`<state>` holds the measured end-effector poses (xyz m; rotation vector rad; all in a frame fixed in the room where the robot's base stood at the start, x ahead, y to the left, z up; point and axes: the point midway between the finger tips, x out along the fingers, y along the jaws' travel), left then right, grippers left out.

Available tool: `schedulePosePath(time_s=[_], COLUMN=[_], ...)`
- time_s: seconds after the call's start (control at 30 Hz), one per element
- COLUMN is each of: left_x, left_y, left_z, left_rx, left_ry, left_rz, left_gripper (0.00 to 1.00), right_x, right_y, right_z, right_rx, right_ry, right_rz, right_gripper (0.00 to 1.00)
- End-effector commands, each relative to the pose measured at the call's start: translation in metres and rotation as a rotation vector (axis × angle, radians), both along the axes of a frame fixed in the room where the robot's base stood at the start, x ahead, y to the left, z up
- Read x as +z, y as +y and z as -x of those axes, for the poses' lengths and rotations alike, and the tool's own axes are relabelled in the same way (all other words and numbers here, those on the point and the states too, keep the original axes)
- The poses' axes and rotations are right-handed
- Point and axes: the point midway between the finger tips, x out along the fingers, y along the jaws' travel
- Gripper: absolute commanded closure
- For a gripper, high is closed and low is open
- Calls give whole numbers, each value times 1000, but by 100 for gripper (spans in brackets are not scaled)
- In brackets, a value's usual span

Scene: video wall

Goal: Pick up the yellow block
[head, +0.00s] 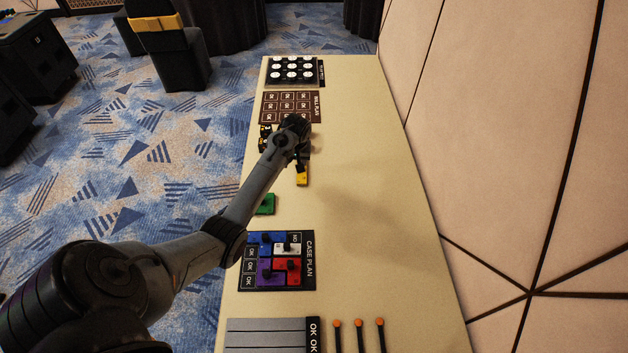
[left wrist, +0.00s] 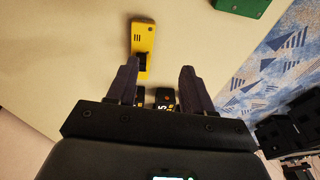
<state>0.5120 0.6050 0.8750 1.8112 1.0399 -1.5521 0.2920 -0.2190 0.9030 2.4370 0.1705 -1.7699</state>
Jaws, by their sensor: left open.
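The block's near end shows between the fingertips, closer to the left finger; I cannot tell the height gap. My right gripper does not show.
A green block (head: 265,204) lies at the table's left edge. The case plan board (head: 309,264) with coloured blocks is nearer. A brown board (head: 290,106) and a board of white discs (head: 292,69) are farther. Orange-tipped sticks (head: 358,323) lie in front. The right side is clear.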

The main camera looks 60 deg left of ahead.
Motion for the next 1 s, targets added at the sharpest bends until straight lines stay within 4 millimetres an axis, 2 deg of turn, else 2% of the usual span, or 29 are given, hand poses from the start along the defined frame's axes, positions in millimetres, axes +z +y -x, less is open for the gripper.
schedulePosePath(time_s=[0.03, 0.17, 0.27, 0.6, 0.87, 1.0], left_x=[1, 17, 19, -19, -32, -50], left_y=[5, 9, 10, 19, 23, 29], left_z=[-13, -32, -40, -48, -50, -52], left_rx=[7, 10, 10, 9, 9, 10], left_ry=[-38, -91, -109, -114, -114, -113], left_rz=[-4, -11, -11, -11, -12, -11], left_gripper=[49, 49, 49, 49, 49, 49], right_x=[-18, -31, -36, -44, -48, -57], right_y=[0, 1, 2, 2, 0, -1], right_z=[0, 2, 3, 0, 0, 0], right_rx=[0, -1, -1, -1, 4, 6], right_ry=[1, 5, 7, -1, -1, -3], right_rz=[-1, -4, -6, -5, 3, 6], right_gripper=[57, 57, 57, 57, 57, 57])
